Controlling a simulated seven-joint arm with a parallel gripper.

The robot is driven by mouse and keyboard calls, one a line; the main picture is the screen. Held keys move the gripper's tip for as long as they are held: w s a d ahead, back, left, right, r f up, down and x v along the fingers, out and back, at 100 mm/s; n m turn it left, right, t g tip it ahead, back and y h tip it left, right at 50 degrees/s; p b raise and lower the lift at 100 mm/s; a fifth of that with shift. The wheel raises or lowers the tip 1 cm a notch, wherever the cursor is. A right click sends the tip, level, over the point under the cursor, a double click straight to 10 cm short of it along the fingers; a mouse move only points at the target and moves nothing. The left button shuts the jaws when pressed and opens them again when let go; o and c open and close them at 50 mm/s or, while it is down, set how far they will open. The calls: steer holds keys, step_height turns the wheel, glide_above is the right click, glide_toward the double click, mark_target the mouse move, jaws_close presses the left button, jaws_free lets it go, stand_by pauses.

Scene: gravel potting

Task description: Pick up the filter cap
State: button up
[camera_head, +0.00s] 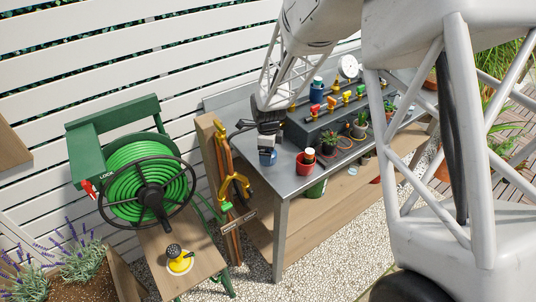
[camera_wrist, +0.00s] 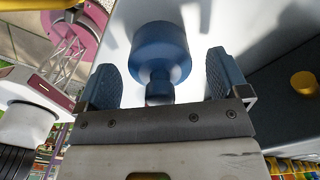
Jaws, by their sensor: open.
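The filter cap appears to be the blue round piece with a narrower knob (camera_wrist: 162,45) in the wrist view, standing on the grey bench top. It also shows as a small blue shape (camera_head: 267,157) near the left end of the bench in the head view. My gripper (camera_wrist: 160,62) is open, with one blue pad on each side of the cap and a visible gap to both. In the head view my gripper (camera_head: 267,138) is just over the cap, partly hiding it. Whether the pads are level with the knob is hard to tell.
A yellow knob (camera_wrist: 304,82) is at the right in the wrist view. A green hose reel (camera_head: 145,180) stands left of the bench.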

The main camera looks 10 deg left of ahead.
steer(key=c, duration=1)
steer(key=shift+r, duration=0.7)
steer(key=shift+s+d+r, duration=0.1)
steer(key=shift+s+r, duration=0.1)
steer(key=shift+r, duration=0.35)
steer(key=shift+s+d+r, duration=0.1)
steer(key=shift+s+r, duration=0.05)
steer(key=shift+r, duration=0.4)
steer(key=s+d, duration=0.2)
steer(key=s, duration=0.2)
steer(key=s+d+r, duration=0.1)
steer(key=s+d, duration=0.1)
steer(key=s, duration=0.3)
steer(key=s+d, duration=0.2)
steer(key=s, duration=0.2)
steer(key=shift+s+d+r, duration=0.1)
steer(key=shift+s+r, duration=0.1)
steer(key=shift+s, duration=0.2)
